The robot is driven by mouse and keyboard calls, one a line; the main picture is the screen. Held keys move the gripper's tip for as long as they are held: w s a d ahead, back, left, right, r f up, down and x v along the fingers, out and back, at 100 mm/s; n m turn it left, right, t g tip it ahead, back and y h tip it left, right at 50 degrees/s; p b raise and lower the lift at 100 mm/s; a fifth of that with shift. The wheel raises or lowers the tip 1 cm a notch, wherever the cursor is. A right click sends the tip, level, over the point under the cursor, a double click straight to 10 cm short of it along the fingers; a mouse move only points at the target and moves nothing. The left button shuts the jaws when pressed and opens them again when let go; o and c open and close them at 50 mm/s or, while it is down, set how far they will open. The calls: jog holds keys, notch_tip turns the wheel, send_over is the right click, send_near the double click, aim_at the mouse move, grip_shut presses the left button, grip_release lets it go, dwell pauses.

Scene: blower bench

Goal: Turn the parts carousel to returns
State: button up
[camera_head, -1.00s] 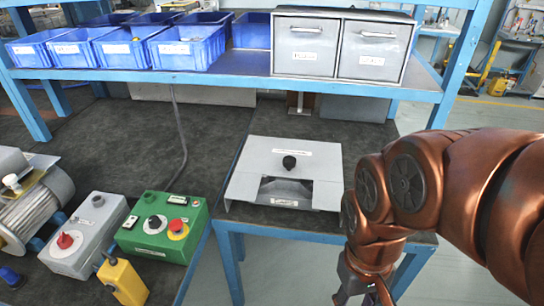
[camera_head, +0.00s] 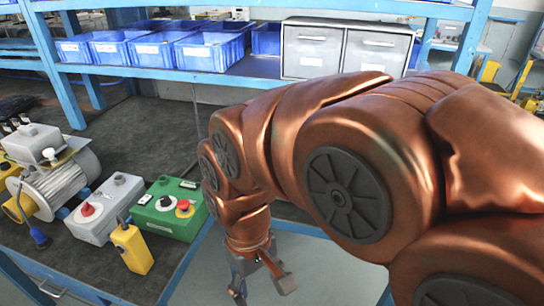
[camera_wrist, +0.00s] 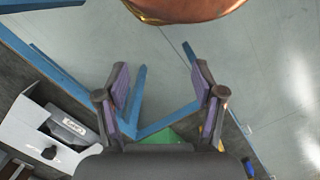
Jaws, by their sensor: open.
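The parts carousel appears to be the light grey box with a black knob (camera_wrist: 49,152) and a cut-out window, at the lower left of the wrist view. A dark labelled part (camera_wrist: 72,127) shows in its window; I cannot read the label. In the head view my arm hides the box. My gripper (camera_head: 262,287) hangs low in front of the bench, beyond the green control box's right side. In the wrist view my gripper (camera_wrist: 160,82) is open, with nothing between its fingers, apart from the carousel and over the floor.
A green control box (camera_head: 168,210), a grey box with a red knob (camera_head: 103,208), a yellow pendant (camera_head: 132,248) and a blower motor (camera_head: 52,180) stand at left. Blue bins (camera_head: 205,50) and grey drawers (camera_head: 345,50) fill the shelf. Grey floor (camera_wrist: 265,65) is free.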

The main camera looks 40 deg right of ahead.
jog(key=w+d+r+m, duration=0.1)
jog(key=w+d+r, duration=0.2)
jog(key=w+d, duration=0.9)
jog(key=w+d+r+m, duration=0.1)
jog(key=w+d+r, duration=0.2)
jog(key=w+d, duration=0.8)
jog(key=shift+n+t, duration=0.6)
jog(key=shift+t, duration=0.2)
jog(key=w+d+f, duration=0.3)
jog(key=w+d, duration=0.1)
jog(key=d, duration=0.2)
jog(key=w+d+f, duration=0.3)
jog(key=w+d, duration=0.1)
jog(key=d, duration=0.3)
jog(key=w+d+f+b, duration=0.1)
jog(key=w+d+f, duration=0.2)
jog(key=w+d, duration=0.2)
jog(key=shift+d+f, duration=0.4)
jog(key=shift+d, duration=0.3)
jog(key=shift+d+f, duration=0.3)
jog(key=shift+d, duration=0.1)
jog(key=shift+f+p, duration=0.7)
jog(key=shift+f, duration=3.05)
jog(key=shift+c, duration=0.4)
grip_shut()
